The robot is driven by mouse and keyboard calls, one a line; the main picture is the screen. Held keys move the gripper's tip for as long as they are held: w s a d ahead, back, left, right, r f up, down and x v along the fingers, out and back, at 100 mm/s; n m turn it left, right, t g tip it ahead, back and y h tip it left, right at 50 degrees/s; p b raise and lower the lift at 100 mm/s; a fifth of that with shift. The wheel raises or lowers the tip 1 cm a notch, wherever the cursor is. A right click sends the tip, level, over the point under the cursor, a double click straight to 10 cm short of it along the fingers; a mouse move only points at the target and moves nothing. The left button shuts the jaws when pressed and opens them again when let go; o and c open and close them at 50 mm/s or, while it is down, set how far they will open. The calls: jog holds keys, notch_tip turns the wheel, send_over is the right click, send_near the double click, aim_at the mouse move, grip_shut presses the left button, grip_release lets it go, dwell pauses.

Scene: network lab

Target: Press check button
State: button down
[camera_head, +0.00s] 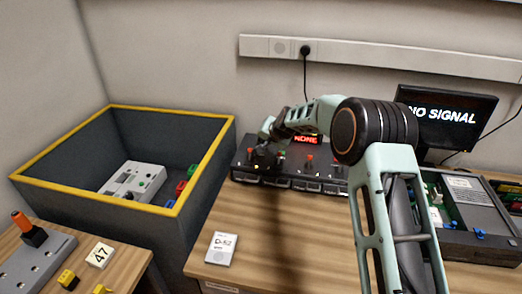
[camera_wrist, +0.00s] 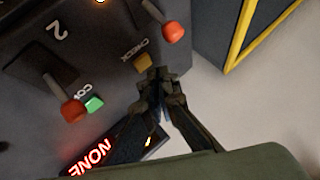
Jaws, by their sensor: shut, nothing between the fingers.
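The yellow check button (camera_wrist: 142,62), with the word CHECK beside it, is on the dark panel (camera_wrist: 110,30) in the wrist view. My gripper (camera_wrist: 164,76) is shut and empty, its fingertips just beside the button in the picture. I cannot tell whether they touch it. In the head view my gripper (camera_head: 266,130) is over the left part of the dark control box (camera_head: 242,167) on the table. The check button cannot be made out there.
The panel carries a green button (camera_wrist: 94,104) and red-knobbed levers (camera_wrist: 74,110). Its red display (camera_head: 305,139) reads NONE. A yellow-rimmed bin (camera_head: 60,186) stands left of the table. A monitor (camera_head: 446,115) shows NO SIGNAL at the right. A white card (camera_head: 221,248) lies in front.

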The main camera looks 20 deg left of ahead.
jog(key=shift+r+p, duration=1.3)
jog(key=shift+r, duration=1.25)
